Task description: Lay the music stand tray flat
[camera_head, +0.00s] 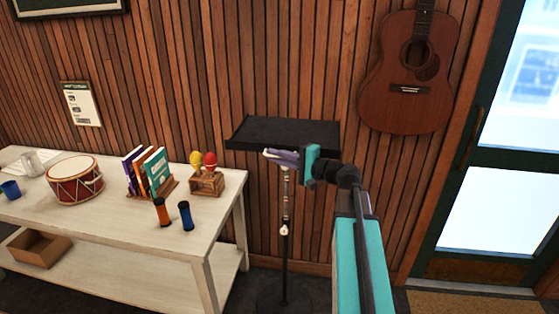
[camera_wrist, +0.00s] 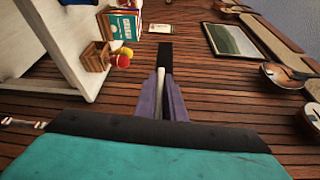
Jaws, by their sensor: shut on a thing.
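The black music stand tray (camera_head: 285,131) sits on top of its thin upright pole (camera_head: 286,205) in front of the wood wall. In the head view its broad top face shows and it looks close to level; a small tilt is hard to judge. My gripper (camera_head: 268,153) reaches in from the right and is shut at the tray's front edge, just above the pole. In the wrist view my purple fingers (camera_wrist: 164,82) close at a narrow black strip, the tray (camera_wrist: 165,59) seen nearly edge-on. The exact contact is partly hidden by the fingers.
A white table (camera_head: 125,220) at left holds a drum (camera_head: 75,181), books (camera_head: 150,170), shakers and a wooden box with maracas (camera_head: 207,180). A guitar (camera_head: 408,85) hangs right of the tray. A glass door (camera_head: 495,160) is at far right.

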